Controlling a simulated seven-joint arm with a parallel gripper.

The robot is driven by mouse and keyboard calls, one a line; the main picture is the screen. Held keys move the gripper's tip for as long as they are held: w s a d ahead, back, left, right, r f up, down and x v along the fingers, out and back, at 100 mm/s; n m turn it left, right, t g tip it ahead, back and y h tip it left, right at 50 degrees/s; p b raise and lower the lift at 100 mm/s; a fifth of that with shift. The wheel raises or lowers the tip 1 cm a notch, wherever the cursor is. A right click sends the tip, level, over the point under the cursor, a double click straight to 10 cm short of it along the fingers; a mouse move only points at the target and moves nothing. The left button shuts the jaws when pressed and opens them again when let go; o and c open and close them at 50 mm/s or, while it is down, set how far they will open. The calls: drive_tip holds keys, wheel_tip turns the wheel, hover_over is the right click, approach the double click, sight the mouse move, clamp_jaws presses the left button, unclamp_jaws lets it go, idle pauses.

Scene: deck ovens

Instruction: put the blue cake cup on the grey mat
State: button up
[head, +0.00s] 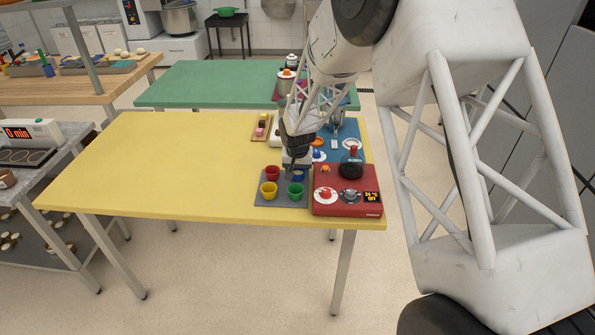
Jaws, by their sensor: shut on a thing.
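The grey mat (282,203) lies at the front right of the yellow table. A red cup (272,173), a yellow cup (268,190) and a green cup (295,192) stand on it. My gripper (297,168) points down over the mat's back right part and is shut on the blue cake cup (298,178). The blue cup is behind the green cup and to the right of the red one. My gripper hides its upper part. I cannot tell whether its base touches the mat.
A red appliance (346,207) with a display and a dark-and-glass vessel stands just right of the mat. A blue mat (347,132) with small items lies behind it. A small tray (261,128) of colored pieces is at the back. The yellow table's (150,170) left side is clear.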

sight(297, 181)
drive_tip(key=shift+f, duration=0.1)
drive_tip(key=o, duration=0.9)
drive_tip(key=r, duration=0.4)
drive_tip(key=s+r, duration=0.1)
drive_tip(key=r, duration=0.7)
drive_tip(key=shift+s, duration=0.4)
